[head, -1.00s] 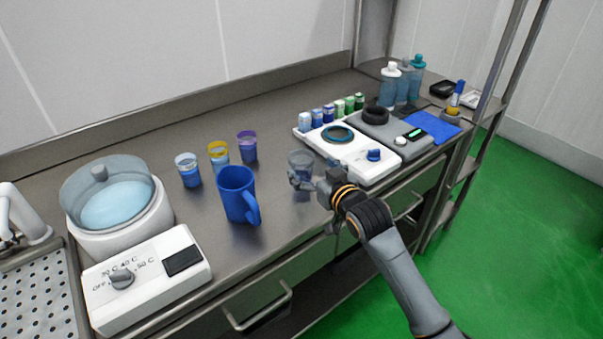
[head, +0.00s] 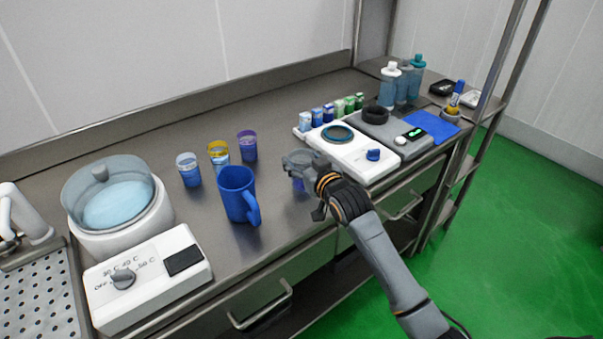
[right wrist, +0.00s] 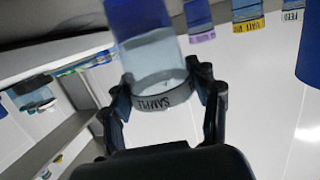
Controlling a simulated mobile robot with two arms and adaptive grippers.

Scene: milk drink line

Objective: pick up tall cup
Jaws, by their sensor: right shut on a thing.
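My right gripper (head: 299,160) is shut on a clear cup with blue contents (head: 298,184), over the front part of the steel counter. In the right wrist view the cup (right wrist: 160,62) appears upside down between the fingers (right wrist: 166,100), with a grey band reading "SAMPLE" near its rim. The gripper hides much of the cup in the head view, and I cannot tell whether its base touches the counter. My left gripper is not in view.
A blue jug (head: 236,192) stands left of the held cup. Behind it are small cups with grey, yellow and purple (head: 247,146) bands. A white device (head: 352,155) is close on the right; a white heater (head: 146,279) stands at front left. The counter's back middle is clear.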

